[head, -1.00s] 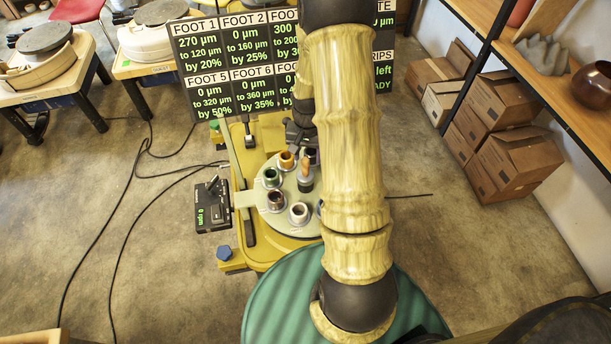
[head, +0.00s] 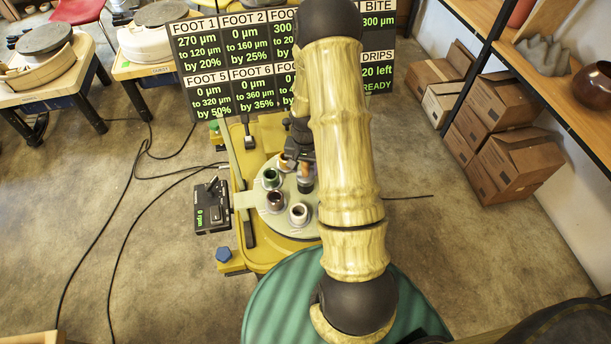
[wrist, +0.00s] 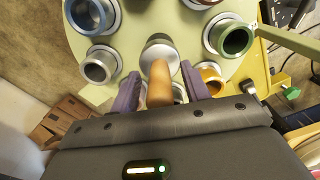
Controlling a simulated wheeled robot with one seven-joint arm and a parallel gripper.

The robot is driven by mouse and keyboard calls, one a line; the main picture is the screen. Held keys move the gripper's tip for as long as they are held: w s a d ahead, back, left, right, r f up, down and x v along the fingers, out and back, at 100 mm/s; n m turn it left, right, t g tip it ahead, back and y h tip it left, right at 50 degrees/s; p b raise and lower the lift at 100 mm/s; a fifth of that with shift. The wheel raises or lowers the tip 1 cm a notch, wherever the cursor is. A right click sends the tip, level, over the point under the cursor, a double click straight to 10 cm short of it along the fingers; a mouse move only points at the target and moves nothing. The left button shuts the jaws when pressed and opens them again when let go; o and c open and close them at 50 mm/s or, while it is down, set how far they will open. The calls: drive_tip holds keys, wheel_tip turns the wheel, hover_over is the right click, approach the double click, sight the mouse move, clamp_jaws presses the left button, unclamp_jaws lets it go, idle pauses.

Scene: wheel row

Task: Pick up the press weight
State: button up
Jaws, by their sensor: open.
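The press weight, as I take it, is the piece with a rounded wooden handle (wrist: 160,84) and a pale grey round top (wrist: 160,52) in the wrist view. In the head view its dark lower body (head: 305,185) shows near the middle of the round plate, with its upper part partly covered by my gripper (head: 300,150). In the wrist view my gripper (wrist: 160,74) is open, with one purple finger on each side of the handle. I see no clear contact between the fingers and the handle.
Several coloured cups, including a green cup (wrist: 236,39) and an orange cup (wrist: 211,78), ring the weight closely on the pale plate (head: 246,199). A black display board (head: 220,70) stands behind. Shelves and cardboard boxes (head: 517,160) are at the right.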

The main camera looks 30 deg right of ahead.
idle(0.4)
clamp_jaws()
drive_tip(key=shift+r, duration=0.15)
wheel_tip(320, 180, up, 10)
drive_tip(key=shift+f+p, duration=0.1)
drive_tip(key=shift+p, duration=0.65)
drive_tip(key=shift+a, duration=0.1)
